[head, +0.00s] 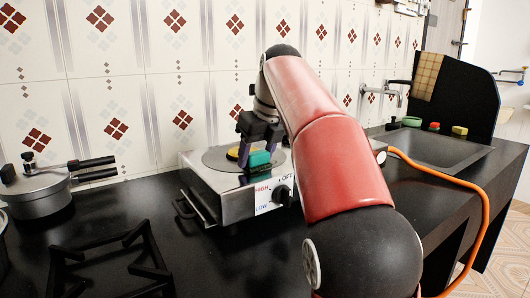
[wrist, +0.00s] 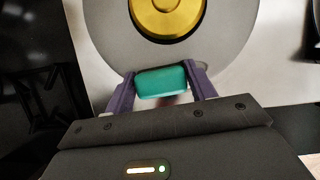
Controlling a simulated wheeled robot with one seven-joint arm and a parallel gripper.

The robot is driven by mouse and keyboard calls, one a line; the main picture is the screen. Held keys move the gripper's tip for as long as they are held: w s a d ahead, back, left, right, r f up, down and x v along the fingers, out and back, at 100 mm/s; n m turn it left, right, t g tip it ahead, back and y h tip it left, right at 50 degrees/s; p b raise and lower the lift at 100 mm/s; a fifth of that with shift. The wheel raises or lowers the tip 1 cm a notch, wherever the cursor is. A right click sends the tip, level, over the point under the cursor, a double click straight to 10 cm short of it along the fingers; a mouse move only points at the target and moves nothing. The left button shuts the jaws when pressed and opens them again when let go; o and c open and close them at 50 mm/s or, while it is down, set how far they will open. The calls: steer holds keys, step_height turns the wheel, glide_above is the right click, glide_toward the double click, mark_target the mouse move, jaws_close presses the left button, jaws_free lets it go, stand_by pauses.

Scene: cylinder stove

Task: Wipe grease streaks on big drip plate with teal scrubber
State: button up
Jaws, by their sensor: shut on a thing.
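My gripper (head: 259,152) is shut on the teal scrubber (head: 259,159), which sits between its two purple fingers. The teal scrubber also shows in the wrist view (wrist: 162,82). It is at the near edge of the round grey drip plate (head: 214,159) on the stove. I cannot tell whether it touches the plate. The plate also shows in the wrist view (wrist: 118,50), with the yellow burner centre (wrist: 166,14) in its middle. I cannot make out grease streaks on the visible part of the plate.
The steel stove (head: 205,190) has a knob (head: 281,194) on its front. A pressure cooker (head: 38,189) and a black pan support (head: 110,262) are on the left of the dark counter. A sink (head: 435,148) lies to the right, with small items behind it. An orange hose (head: 470,184) hangs at the right.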

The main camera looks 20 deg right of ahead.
steer(key=shift+a+f, duration=0.1)
steer(key=shift+a, duration=0.05)
step_height(320, 180, up, 5)
steer(key=shift+w+f, duration=0.1)
steer(key=shift+r, duration=0.6)
